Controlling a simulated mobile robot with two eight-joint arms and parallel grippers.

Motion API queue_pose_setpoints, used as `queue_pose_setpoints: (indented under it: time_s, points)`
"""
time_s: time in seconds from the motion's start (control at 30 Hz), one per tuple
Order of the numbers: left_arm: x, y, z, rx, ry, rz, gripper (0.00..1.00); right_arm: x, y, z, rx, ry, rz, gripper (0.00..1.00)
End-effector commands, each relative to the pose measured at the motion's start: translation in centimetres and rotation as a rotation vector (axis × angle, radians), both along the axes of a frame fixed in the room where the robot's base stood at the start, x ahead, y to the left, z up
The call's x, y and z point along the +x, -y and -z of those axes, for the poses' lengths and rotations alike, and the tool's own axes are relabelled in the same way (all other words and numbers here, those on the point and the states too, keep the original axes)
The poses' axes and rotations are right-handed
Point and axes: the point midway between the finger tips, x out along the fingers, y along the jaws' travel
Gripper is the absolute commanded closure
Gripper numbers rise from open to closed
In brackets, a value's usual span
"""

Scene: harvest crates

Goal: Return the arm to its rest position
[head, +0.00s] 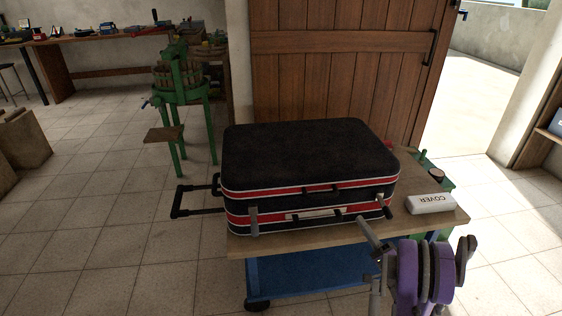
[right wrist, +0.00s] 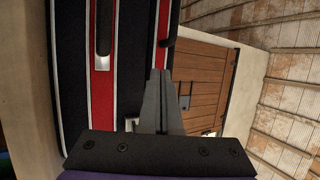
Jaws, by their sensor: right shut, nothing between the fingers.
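My right gripper (head: 363,225), on its purple arm, is in front of the table's right part, near the suitcase's right front corner. Its fingers (right wrist: 158,100) are shut together and empty in the right wrist view. A black suitcase (head: 305,155) with red and white bands lies flat on the table, its lid down. Its banded side (right wrist: 102,90) fills the left of the right wrist view, beside the fingers. I cannot tell the exact gap between them. My left gripper is not in view.
The wooden-topped table (head: 300,240) has a blue lower part and casters. A white block marked COVER (head: 430,203) lies on its right side. A green press (head: 182,95) stands behind left. A wooden door (head: 340,70) is behind.

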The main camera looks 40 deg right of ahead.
Motion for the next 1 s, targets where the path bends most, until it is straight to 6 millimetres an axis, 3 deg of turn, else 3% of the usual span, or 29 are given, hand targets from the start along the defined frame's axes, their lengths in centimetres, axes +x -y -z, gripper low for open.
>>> queue_pose_setpoints:
  time_s: [0.17, 0.27, 0.37, 0.5, 0.6, 0.77, 0.9, 1.0]
  points:
    - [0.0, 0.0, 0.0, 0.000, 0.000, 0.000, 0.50, 0.2, -0.2, 0.0, -0.001, -0.005, -0.004, 1.00]
    - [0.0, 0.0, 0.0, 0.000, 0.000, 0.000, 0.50, 1.7, -1.8, -0.1, -0.009, -0.048, -0.039, 1.00]
    - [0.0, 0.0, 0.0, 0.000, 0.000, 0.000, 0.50, 4.9, -5.8, -0.2, -0.035, -0.153, -0.119, 1.00]
    - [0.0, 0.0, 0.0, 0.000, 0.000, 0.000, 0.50, 9.1, -14.6, 0.2, -0.109, -0.374, -0.278, 1.00]
    - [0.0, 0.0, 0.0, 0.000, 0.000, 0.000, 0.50, 10.2, -21.0, 0.9, -0.183, -0.534, -0.385, 1.00]
    - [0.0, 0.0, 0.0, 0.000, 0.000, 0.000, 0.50, 8.9, -30.1, 2.1, -0.332, -0.776, -0.530, 1.00]
    - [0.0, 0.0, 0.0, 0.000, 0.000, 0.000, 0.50, 5.3, -36.4, 3.1, -0.497, -0.968, -0.629, 1.00]
    - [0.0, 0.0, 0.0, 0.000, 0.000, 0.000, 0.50, 1.8, -39.5, 3.7, -0.636, -1.089, -0.679, 1.00]
